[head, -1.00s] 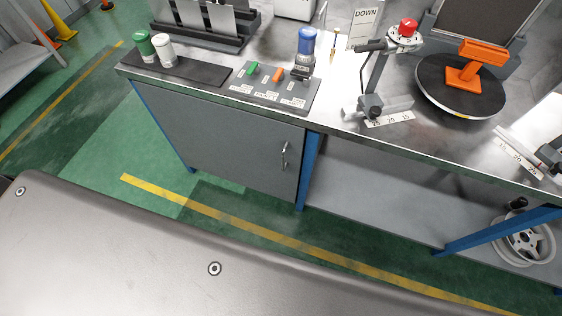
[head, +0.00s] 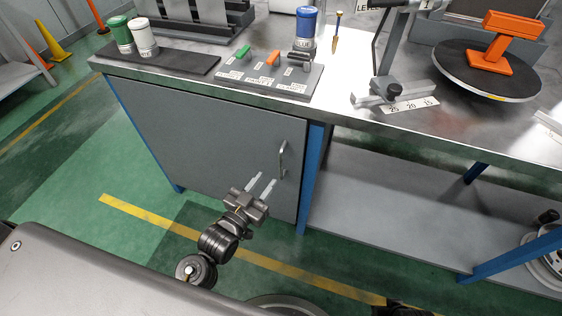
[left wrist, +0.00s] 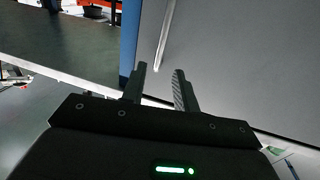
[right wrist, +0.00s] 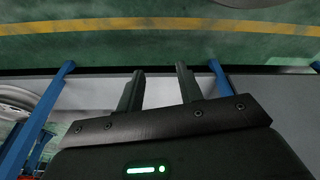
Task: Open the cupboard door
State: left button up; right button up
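The grey cupboard door (head: 215,140) is closed under the left part of the metal workbench. Its metal handle (head: 282,160) stands near the door's right edge, next to a blue leg. My left gripper (head: 268,186) is open and empty just below and in front of the handle, its fingers pointing at the door. In the left wrist view the handle (left wrist: 164,40) lies ahead of the open fingertips (left wrist: 162,72), apart from them. My right gripper (right wrist: 158,74) is open and empty in the right wrist view; the head view does not clearly show it.
The workbench top (head: 345,112) carries a switch panel (head: 262,78), green and white canisters (head: 143,38), a blue-topped canister (head: 306,25) and an orange part on a round turntable (head: 487,72). A blue leg (head: 312,172) borders the door. An open lower shelf (head: 400,208) lies right of it.

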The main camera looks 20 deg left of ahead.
aim_at(280, 162)
pick_arm(q)
jog(key=x, duration=0.8)
jog(key=shift+w+d+b, duration=0.15)
jog(key=shift+w+b, duration=0.15)
jog(key=shift+w+f, duration=0.1)
jog(key=shift+w, duration=0.2)
jog(key=shift+w+d, duration=0.1)
jog(key=shift+w, duration=0.1)
pick_arm(e)
jog(key=shift+w+r, duration=0.1)
jog(key=shift+r, duration=0.65)
pick_arm(q)
grip_shut()
pick_arm(e)
jog(key=shift+f, duration=0.1)
